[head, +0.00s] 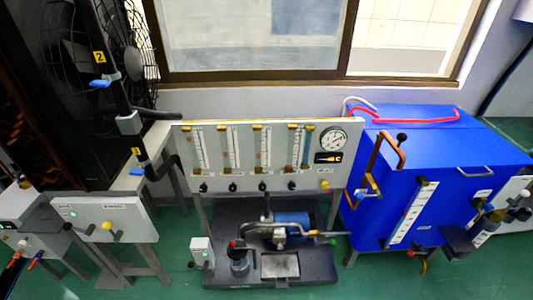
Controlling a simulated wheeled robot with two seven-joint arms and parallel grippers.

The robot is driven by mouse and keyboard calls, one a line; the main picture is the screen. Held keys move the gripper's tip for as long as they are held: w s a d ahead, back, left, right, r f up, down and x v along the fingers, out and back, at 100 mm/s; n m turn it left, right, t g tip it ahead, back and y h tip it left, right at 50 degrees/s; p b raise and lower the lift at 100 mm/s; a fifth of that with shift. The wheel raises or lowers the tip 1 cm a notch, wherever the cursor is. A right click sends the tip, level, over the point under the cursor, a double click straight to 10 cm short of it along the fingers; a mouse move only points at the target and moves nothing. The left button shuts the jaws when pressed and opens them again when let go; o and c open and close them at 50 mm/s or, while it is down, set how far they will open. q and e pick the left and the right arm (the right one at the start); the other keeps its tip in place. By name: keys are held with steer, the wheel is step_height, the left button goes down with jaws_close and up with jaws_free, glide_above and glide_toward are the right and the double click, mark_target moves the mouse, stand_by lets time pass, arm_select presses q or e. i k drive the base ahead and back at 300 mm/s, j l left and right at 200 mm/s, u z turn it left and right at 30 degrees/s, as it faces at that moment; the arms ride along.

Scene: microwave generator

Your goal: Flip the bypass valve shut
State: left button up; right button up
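No valve here carries a label I can read as bypass, so I cannot tell which one it is. A valve with a blue lever (101,83) sits on the black vertical pipe at the upper left, by a yellow tag 2. A second blue-lever valve (137,171) sits lower on the black piping by another yellow tag. A copper-coloured pipe with a valve (372,185) stands on the left side of the blue tank (450,160). Neither of my grippers is in view.
A grey flowmeter panel (225,180) with a pressure gauge (333,139) stands in the middle. The pump (292,228) sits on a dark base below it. A small control box (108,222) stands left. Green floor (180,265) is clear in front.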

mark_target(105, 225)
steer(key=u, duration=1.4)
